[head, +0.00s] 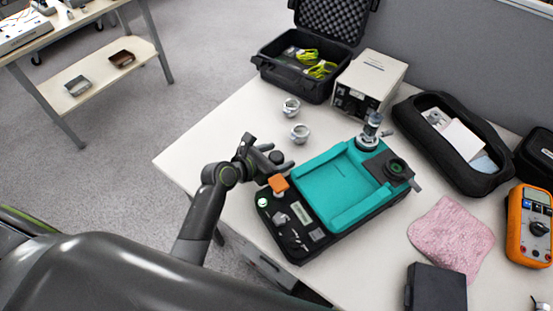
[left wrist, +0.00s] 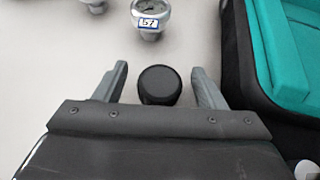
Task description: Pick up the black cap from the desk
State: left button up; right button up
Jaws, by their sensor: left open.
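The black cap (head: 276,157) is a small round piece standing on the white desk (head: 222,140), near its left edge. In the left wrist view the cap (left wrist: 158,84) sits between the two fingers, with a gap on either side. My left gripper (head: 279,157) is open around the cap and looks low over the desk. The fingertips also show in the left wrist view (left wrist: 159,76). The lower side of the cap is partly hidden by the gripper body. My right gripper is not in view.

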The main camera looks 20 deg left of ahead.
pick_arm(q)
jog(key=c, duration=1.1)
